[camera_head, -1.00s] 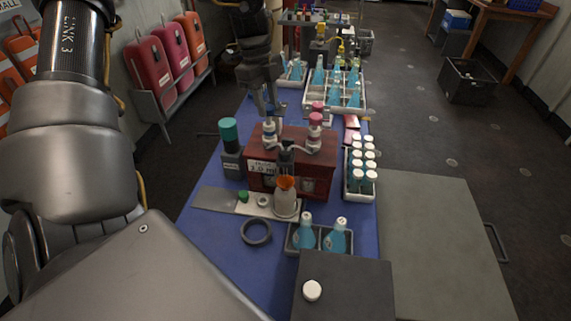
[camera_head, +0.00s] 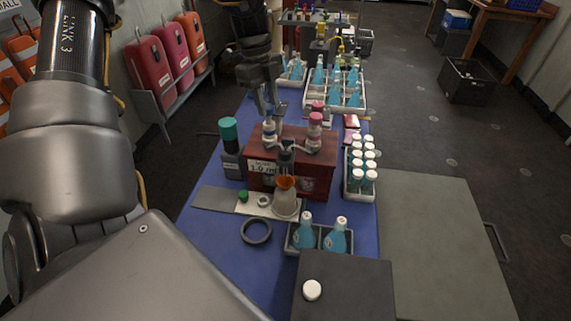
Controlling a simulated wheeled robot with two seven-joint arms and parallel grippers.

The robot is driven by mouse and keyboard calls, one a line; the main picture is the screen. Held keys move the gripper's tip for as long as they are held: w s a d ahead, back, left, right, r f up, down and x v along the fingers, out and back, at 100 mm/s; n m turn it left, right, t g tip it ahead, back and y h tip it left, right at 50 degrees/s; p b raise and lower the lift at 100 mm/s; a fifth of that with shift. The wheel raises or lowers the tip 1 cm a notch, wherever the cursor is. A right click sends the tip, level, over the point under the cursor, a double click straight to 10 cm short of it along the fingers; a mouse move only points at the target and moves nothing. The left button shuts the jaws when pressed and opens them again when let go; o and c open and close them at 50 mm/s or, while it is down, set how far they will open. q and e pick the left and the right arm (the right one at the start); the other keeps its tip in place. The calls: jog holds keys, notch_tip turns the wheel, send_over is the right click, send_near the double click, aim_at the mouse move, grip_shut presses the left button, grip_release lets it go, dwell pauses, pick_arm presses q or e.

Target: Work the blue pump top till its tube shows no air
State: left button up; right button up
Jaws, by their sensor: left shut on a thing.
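The dark red dispenser box (camera_head: 316,177) stands on the blue table cover. Two pump bottles or tops rise from it: one with a blue band (camera_head: 269,129) on the left, one with a pink top (camera_head: 315,119) on the right. Pale tubes run from both toward a middle spout above a flask with an orange rim (camera_head: 286,203). My left gripper (camera_head: 270,112) points down, shut, at the top of the blue pump. Its fingers hide part of that top. The blue pump's tube is too small to show whether air is inside. My right gripper is not in view.
A green-capped bottle (camera_head: 229,133) stands left of the box. A rack of white-capped vials (camera_head: 348,183) is on the right. A tray with two blue flasks (camera_head: 320,237) and a grey ring (camera_head: 256,231) lie in front. More flask trays (camera_head: 310,104) stand behind.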

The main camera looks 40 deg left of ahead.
pick_arm(q)
jog(key=shift+f+b, duration=0.5)
jog(key=shift+f, duration=0.2)
jog(key=shift+r+p, duration=0.7)
jog(key=shift+r, duration=0.35)
jog(key=shift+f+b, duration=0.85)
jog(key=shift+f, duration=0.2)
dwell(0.4)
jog(key=o, duration=0.8)
jog(key=shift+c, duration=0.2)
jog(key=shift+r, duration=0.1)
jog(key=shift+r+p, duration=2.4)
jog(key=shift+r, duration=1.1)
